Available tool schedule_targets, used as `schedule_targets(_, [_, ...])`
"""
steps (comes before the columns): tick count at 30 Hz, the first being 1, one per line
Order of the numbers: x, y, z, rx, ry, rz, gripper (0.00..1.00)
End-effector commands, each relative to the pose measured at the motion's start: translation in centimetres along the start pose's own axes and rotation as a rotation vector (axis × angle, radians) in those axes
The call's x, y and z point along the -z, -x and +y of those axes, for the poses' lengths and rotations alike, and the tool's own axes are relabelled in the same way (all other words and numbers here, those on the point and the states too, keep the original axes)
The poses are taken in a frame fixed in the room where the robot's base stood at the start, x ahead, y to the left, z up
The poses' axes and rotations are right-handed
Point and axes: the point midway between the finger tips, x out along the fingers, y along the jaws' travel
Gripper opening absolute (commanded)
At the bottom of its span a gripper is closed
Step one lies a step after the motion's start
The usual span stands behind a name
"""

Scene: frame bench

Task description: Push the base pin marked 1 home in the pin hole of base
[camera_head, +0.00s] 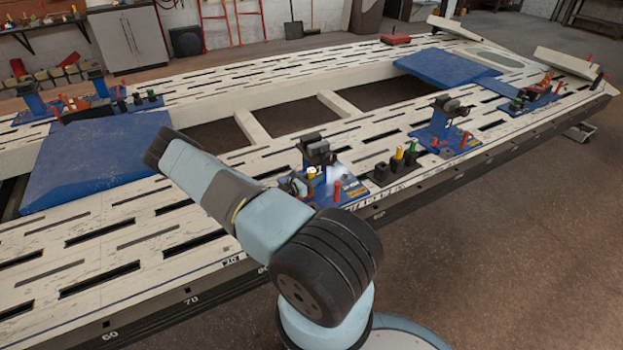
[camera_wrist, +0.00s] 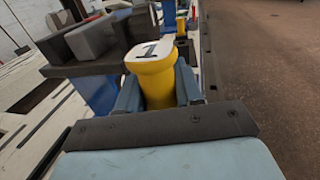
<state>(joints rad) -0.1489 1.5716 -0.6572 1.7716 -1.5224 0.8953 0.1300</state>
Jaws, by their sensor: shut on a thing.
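The base pin marked 1 (camera_wrist: 156,84) is a yellow pin with a white cap bearing a black 1. It fills the middle of the wrist view and appears upright. My gripper (camera_wrist: 158,96) is shut on it, with one blue-grey jaw on each side. The pin's lower end and the pin hole are hidden, so I cannot tell how deep it sits. The base (camera_head: 348,190) is a blue plate with a dark clamp post on the near beam in the head view. My arm covers part of it there.
A dark grey clamp head (camera_wrist: 92,40) stands close to the left of the pin. In the head view a black holder (camera_head: 381,172) with several coloured pins is right of the base. Another blue clamp station (camera_head: 440,135) stands farther right. The floor at right is clear.

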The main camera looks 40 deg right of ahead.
Motion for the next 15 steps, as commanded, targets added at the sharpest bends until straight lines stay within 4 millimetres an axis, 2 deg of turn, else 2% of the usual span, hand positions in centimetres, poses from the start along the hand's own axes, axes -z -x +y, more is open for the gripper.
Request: schedule_targets(15, [3.6,0.2,0.0,-0.001,0.000,0.002,0.00])
